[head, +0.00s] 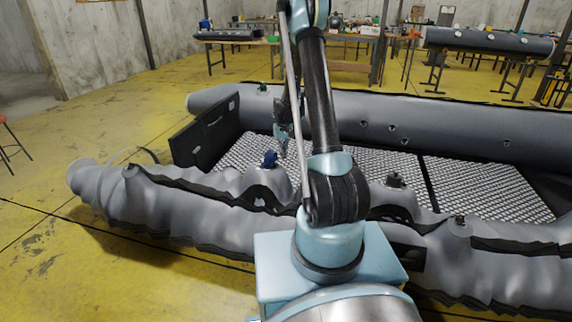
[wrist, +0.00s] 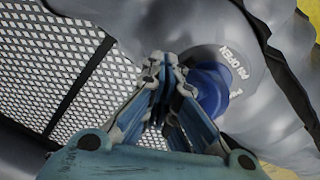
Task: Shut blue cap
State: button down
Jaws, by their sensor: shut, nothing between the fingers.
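The blue cap (head: 269,159) sits on top of the near grey tube of the inflatable boat (head: 190,207), left of my arm. In the wrist view the blue cap (wrist: 209,92) lies just right of my fingertips, on a round grey valve base with printed lettering. My gripper (wrist: 163,66) is shut and empty, with its fingers together beside the cap. In the head view my gripper (head: 283,133) hangs behind the cap, over the boat's inside. My fingers hide part of the cap in the wrist view, so I cannot tell whether they touch it.
The boat's patterned floor (head: 472,185) lies beyond the near tube. A dark valve (head: 394,180) stands on the near tube, right of my arm. A black transom board (head: 205,132) closes the boat's left end.

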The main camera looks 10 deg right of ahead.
aim_at(270, 150)
jog(key=shift+w+a+r, duration=0.2)
jog(key=shift+w+a, duration=0.05)
jog(key=shift+a, duration=0.3)
jog(key=shift+w+a+r, duration=0.2)
jog(key=shift+w+a, duration=0.05)
jog(key=shift+a, duration=0.25)
jog(key=shift+w+a, duration=0.25)
jog(key=shift+a, duration=0.35)
jog(key=shift+w+a, duration=0.25)
jog(key=shift+a, duration=0.3)
jog(key=shift+w+a+f, duration=0.1)
jog(key=shift+w+a, duration=0.05)
jog(key=shift+a, duration=0.3)
jog(key=shift+w+a+f, duration=0.1)
jog(key=shift+w+a, duration=0.05)
jog(key=shift+a, duration=0.3)
jog(key=shift+w+a+f, duration=0.15)
jog(key=shift+a+f, duration=0.1)
jog(key=shift+a, duration=0.25)
jog(key=shift+w+a+f, duration=0.1)
jog(key=shift+a+f, duration=0.1)
jog(key=shift+a, duration=0.3)
jog(key=shift+r, duration=0.15)
notch_tip(270, 150, up, 2)
jog(key=shift+s+r, duration=0.1)
jog(key=shift+d+r, duration=0.15)
jog(key=shift+r, duration=0.45)
jog(key=shift+d+r, duration=0.1)
jog(key=shift+r, duration=1.6)
